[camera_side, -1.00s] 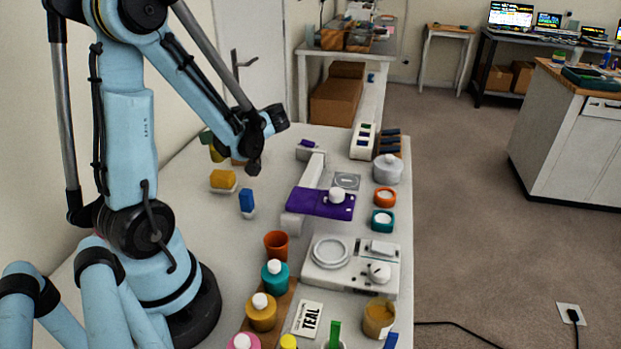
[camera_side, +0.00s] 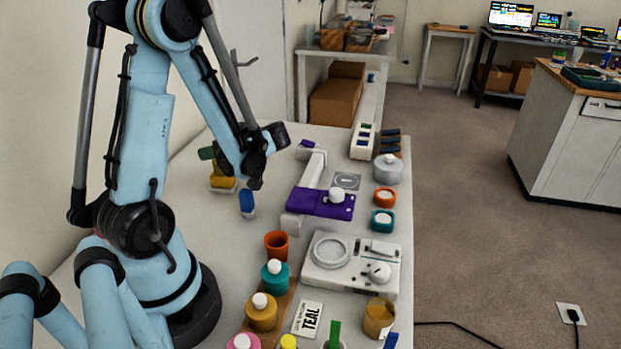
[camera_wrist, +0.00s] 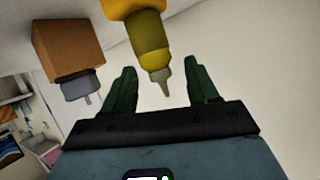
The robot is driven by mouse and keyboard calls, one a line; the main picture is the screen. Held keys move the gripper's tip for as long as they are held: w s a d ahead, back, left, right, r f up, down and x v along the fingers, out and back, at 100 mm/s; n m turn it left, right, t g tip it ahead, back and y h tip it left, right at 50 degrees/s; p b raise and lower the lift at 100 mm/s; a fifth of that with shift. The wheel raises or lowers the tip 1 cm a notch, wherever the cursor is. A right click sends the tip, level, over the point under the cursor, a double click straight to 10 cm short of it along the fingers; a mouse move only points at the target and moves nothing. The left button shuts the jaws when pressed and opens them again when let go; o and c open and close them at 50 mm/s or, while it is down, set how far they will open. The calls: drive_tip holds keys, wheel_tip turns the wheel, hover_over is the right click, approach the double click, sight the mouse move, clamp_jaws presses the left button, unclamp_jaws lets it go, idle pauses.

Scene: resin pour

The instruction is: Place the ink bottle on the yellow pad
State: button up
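The ink bottle, olive-yellow with a tapered nozzle, shows in the wrist view (camera_wrist: 149,40), its nozzle pointing toward my gripper (camera_wrist: 161,65). My green fingers stand apart on either side of the nozzle, with gaps to it. In the side view the bottle (camera_side: 221,169) appears upright over the yellow pad (camera_side: 222,183), apparently resting on it; the contact is too small to confirm. The pad's yellow also shows at the top of the wrist view (camera_wrist: 124,8).
A purple piece (camera_side: 310,202), a white scale (camera_side: 350,265) and several paint containers occupy the table's right and front.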

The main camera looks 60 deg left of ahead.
drive_tip(key=w+d+r+m+t+h, duration=0.2)
drive_tip(key=w+d+m+t+h, duration=0.1)
drive_tip(key=d+m, duration=0.4)
drive_tip(key=w+d+r+m+t+h, duration=0.1)
drive_tip(key=w+d+m+t+h, duration=0.2)
drive_tip(key=d, duration=0.9)
drive_tip(key=w+d+r+m+t+h, duration=0.2)
drive_tip(key=w+d+m+t+h, duration=0.2)
drive_tip(key=d+m, duration=0.5)
drive_tip(key=m+t+h, duration=0.1)
drive_tip(key=m+t, duration=0.1)
drive_tip(key=shift+d+r+t+h, duration=0.3)
drive_tip(key=shift+d+r+h, duration=0.05)
drive_tip(key=shift+h, duration=0.05)
